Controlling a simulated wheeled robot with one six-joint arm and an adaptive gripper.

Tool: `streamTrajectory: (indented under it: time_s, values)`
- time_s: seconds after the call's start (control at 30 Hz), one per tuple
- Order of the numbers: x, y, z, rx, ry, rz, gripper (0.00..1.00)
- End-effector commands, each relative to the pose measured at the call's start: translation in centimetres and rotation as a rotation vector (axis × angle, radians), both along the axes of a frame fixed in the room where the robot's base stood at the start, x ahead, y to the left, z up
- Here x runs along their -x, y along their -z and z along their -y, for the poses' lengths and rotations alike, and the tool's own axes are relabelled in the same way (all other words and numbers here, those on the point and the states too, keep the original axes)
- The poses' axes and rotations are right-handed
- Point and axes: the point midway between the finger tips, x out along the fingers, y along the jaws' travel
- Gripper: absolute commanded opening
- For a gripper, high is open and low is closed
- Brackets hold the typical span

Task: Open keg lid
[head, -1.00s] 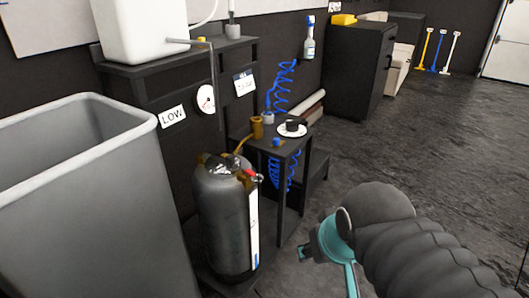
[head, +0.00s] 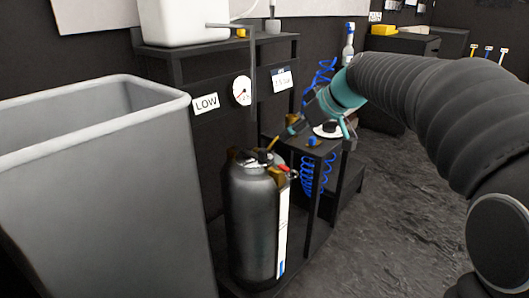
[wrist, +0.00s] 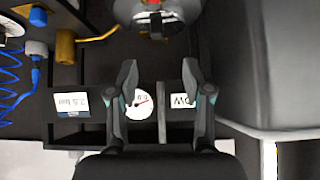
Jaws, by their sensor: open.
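The dark grey metal keg (head: 255,225) stands upright on a low black base below the wall gauge in the head view. The wrist view shows part of the keg top (wrist: 125,12), cut off by the upper edge. My gripper (wrist: 160,75) is open and empty, with its fingers apart and pointing toward the keg's side. In the head view my gripper (head: 298,124) is above and right of the keg, apart from it.
A large grey bin (head: 100,190) stands close on the left. A small black table (head: 330,146) with a white plate is just right of the keg. A blue coiled hose (head: 318,175) hangs behind. A LOW sign (head: 206,103) and gauge (head: 241,91) are on the wall. Floor at right is clear.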

Motion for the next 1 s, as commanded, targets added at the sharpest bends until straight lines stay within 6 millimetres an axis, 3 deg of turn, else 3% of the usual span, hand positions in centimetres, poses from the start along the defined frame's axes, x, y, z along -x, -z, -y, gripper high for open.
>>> streamTrajectory:
  time_s: [0.27,0.8,1.0]
  values:
    - [-2.0,0.9,-1.2,-0.009,-0.043,0.028,0.5]
    - [-6.1,7.6,-6.5,-0.009,-0.042,0.026,0.5]
    - [-7.1,9.2,-7.8,-0.009,-0.04,0.028,0.5]
